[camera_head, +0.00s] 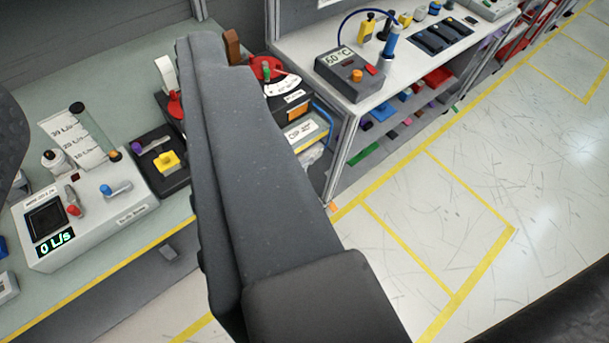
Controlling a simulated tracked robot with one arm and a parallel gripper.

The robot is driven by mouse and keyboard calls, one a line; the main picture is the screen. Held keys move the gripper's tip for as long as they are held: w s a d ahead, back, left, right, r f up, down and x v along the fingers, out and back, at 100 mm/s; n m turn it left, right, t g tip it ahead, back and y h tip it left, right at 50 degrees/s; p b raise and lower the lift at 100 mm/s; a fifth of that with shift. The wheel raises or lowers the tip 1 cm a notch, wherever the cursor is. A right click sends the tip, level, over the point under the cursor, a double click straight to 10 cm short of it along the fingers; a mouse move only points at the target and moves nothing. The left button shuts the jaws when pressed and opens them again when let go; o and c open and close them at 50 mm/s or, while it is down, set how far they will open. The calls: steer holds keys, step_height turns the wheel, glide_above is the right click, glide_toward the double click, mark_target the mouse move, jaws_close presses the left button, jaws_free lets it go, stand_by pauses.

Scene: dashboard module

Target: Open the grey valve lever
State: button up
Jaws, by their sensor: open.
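My gripper (235,150) fills the middle as a long dark grey finger reaching up over the bench. A pale grey panel box (115,215) with a "0 L/s" display stands at left. It carries a small grey lever with a red end (73,199) and a blue-ended handle (116,188). A pale upright lever (165,73) with a red part at its base stands left of the fingertip, partly covered. I cannot tell which is the grey valve lever. No visible lever lies between fingers.
A black box with a yellow knob (168,160) sits beside the panel. Behind my finger are a red disc (268,68) and a dial. A second bench holds a "60 °C" box (350,74). The floor (500,160) at right is clear. Dark shapes cover the left and lower-right edges.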

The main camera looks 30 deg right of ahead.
steer(key=w+d+f+h+b, duration=0.2)
steer(key=w+d+f, duration=0.45)
steer(key=w, duration=0.25)
steer(key=w+d+f+h+b, duration=0.1)
steer(key=w+d+f, duration=0.4)
steer(key=w+d, duration=0.25)
steer(key=w+d+f+n+t+b, duration=0.1)
steer(key=w+d+f+b, duration=0.1)
steer(key=w+d+f, duration=0.5)
steer(key=w+d+f+n+t+b, duration=0.1)
steer(key=w+d+f, duration=0.25)
steer(key=f, duration=0.75)
steer(key=w+d+f+n+y+b, duration=0.1)
steer(key=w+d+f+y+b, duration=0.15)
steer(key=f, duration=1.05)
steer(key=s+d+f+n+y+b, duration=0.1)
steer(key=s+f+y+b, duration=0.2)
steer(key=f, duration=1.2)
steer(key=s+d+f+y, duration=0.1)
steer(key=s+f+y, duration=0.35)
steer(key=f, duration=0.95)
steer(key=f+b+x, duration=0.1)
steer(key=b+x, duration=0.1)
steer(key=x, duration=1.1)
steer(key=shift+w+f+h, duration=0.25)
steer(key=shift+w+h, duration=0.15)
steer(key=shift+d, duration=0.1)
